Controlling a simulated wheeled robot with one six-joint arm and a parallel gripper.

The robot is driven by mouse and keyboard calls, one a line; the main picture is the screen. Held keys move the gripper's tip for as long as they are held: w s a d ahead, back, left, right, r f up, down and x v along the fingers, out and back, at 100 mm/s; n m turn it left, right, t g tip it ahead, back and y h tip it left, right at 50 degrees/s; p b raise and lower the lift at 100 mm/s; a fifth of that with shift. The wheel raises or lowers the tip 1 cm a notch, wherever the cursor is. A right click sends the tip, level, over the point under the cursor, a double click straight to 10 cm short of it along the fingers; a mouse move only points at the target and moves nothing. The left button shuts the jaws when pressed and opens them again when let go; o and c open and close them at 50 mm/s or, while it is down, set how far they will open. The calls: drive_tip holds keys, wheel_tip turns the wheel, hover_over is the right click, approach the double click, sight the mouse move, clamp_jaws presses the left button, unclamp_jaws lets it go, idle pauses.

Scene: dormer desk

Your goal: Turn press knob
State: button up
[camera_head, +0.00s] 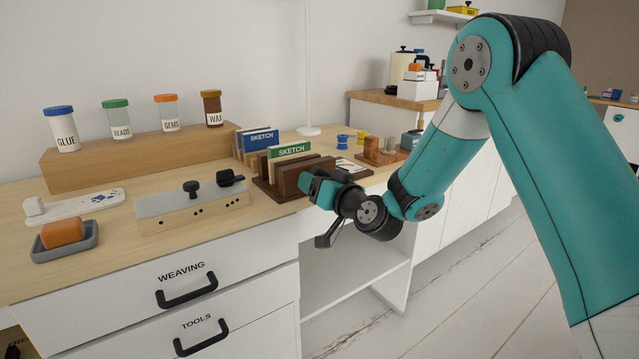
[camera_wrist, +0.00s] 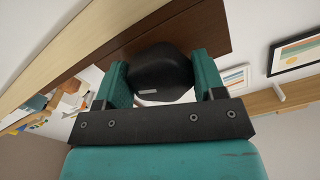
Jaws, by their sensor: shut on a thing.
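The press looks like the dark brown wooden stand (camera_head: 285,186) at the desk's front edge, with a green sketch book (camera_head: 290,150) in it. In the wrist view a black faceted knob (camera_wrist: 160,85) with a small pale mark sits against dark brown wood (camera_wrist: 203,30). My gripper (camera_head: 312,185) is at the right front of the stand. In the wrist view its two teal fingers stand on either side of the knob, and my gripper (camera_wrist: 160,66) is shut on it. In the head view the knob is hidden behind my gripper.
A grey-topped wooden block (camera_head: 192,208) with black knobs stands left of the press. A soap-like orange block (camera_head: 62,233) lies in a grey dish. Labelled jars (camera_head: 118,119) stand on a wooden riser behind. An open white compartment (camera_head: 345,268) is below my gripper.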

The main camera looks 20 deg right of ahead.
drive_tip(key=m+p, duration=0.1)
drive_tip(key=m, duration=0.4)
drive_tip(key=shift+m, duration=0.3)
idle(0.4)
drive_tip(key=o, duration=0.9)
drive_tip(key=shift+s, duration=0.15)
drive_tip(key=b+v, duration=1.7)
drive_tip(key=shift+s, duration=0.1)
